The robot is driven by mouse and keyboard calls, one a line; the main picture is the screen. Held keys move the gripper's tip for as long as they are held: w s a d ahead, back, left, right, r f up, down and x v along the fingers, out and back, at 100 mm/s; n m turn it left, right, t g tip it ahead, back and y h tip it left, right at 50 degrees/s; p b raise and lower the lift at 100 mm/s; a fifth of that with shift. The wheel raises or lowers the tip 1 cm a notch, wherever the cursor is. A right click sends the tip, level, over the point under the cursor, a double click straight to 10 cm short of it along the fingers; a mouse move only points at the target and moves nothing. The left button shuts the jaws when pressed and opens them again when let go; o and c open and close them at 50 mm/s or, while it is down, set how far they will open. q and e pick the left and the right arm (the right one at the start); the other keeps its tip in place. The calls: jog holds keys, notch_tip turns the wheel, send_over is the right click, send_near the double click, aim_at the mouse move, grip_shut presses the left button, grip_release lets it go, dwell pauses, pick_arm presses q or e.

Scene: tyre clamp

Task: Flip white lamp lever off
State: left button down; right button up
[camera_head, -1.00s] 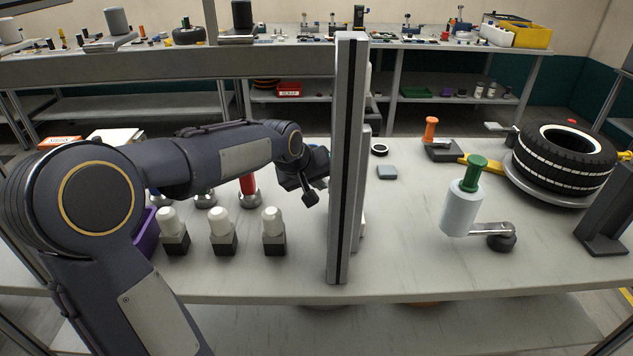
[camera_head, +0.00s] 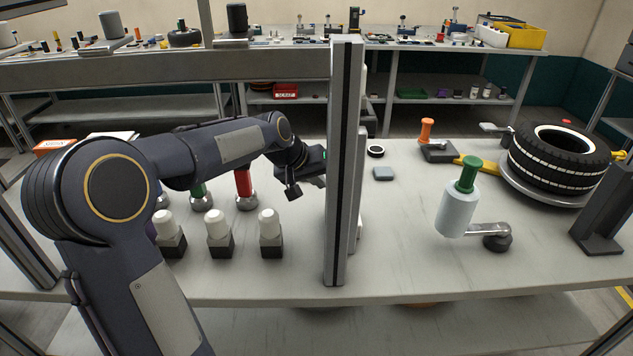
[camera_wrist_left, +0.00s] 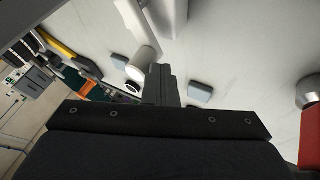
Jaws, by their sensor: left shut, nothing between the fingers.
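My left gripper (camera_head: 318,176) is at the left edge of the upright grey post, partly hidden by it in the head view. Its closed fingers (camera_wrist_left: 160,84) show in the left wrist view with nothing between them. A white cylinder with a dark-ringed end (camera_wrist_left: 139,66) lies beyond the fingertips there, apart from them as far as I can tell. A white upright part (camera_wrist_left: 165,15) is at the top of that view. I cannot tell which white part is the lamp lever. A small white piece (camera_head: 361,228) shows behind the post. My right gripper is not in view.
The grey post (camera_head: 343,165) stands at the table's front. Several white-capped black blocks (camera_head: 219,240) and a red-handled part (camera_head: 244,184) are left of it. A grey block (camera_head: 383,173), a crank with a white cylinder (camera_head: 457,212) and a tyre (camera_head: 560,157) are right.

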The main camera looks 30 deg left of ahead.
pick_arm(q)
jog(key=w+m+h, duration=0.1)
jog(key=m, duration=0.1)
jog(key=w+d+m+g+h+p, duration=0.1)
jog(key=m, duration=0.1)
jog(key=w+m+g+h+p, duration=0.1)
jog(key=m, duration=0.1)
jog(key=shift+w+d+r, duration=0.1)
jog(key=shift+w+d, duration=0.1)
jog(key=shift+w, duration=0.1)
jog(key=shift+w+d+m+g+h+p, duration=0.55)
jog(key=shift+d+m+p, duration=0.25)
jog(key=shift+m, duration=0.3)
jog(key=shift+w, duration=0.15)
jog(key=v, duration=0.7)
jog(key=shift+a+r, duration=0.2)
jog(key=shift+r, duration=0.05)
